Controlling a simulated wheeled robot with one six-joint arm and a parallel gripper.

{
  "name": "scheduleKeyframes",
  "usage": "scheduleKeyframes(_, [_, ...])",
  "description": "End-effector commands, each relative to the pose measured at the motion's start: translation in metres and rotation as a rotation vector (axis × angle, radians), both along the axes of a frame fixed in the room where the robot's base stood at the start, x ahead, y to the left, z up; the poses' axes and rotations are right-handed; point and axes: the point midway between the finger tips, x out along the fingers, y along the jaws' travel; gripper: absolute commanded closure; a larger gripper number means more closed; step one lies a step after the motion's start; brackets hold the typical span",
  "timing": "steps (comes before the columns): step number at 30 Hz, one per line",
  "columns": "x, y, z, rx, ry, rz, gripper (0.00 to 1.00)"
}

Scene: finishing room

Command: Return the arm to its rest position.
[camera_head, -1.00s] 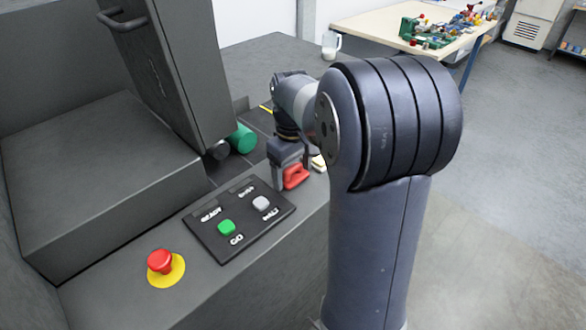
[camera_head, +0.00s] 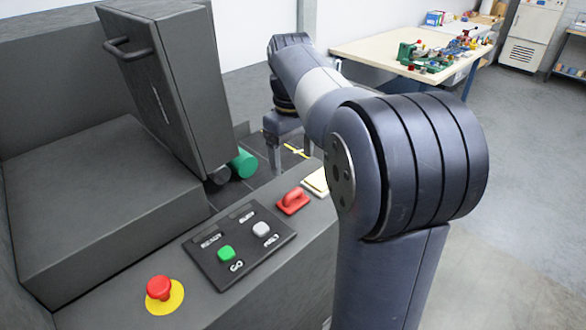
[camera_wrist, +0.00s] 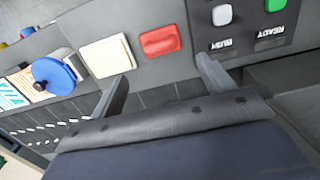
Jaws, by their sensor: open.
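My arm rises in the head view and bends over toward the back of the console. My gripper (camera_head: 290,150) points down behind the control panel, partly hidden by the arm. In the wrist view my gripper (camera_wrist: 162,80) has its two fingers spread wide with nothing between them.
A black panel (camera_head: 213,265) carries green and grey buttons. A red stop button (camera_head: 159,288) on yellow sits in front. A cream pad (camera_head: 317,181) lies beside the red piece. A dark upright door (camera_head: 165,85) stands left; a workbench (camera_head: 375,50) stands behind, with clear floor at right.

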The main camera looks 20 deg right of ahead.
Motion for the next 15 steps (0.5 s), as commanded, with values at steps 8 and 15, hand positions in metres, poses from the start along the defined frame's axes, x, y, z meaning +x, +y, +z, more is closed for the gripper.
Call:
scheduleKeyframes(8, [-0.0003,0.0002,0.0054,0.0,0.001,0.0,0.23])
scheduleKeyframes(15, [-0.0003,0.0001,0.0007,0.001,0.001,0.0,0.23])
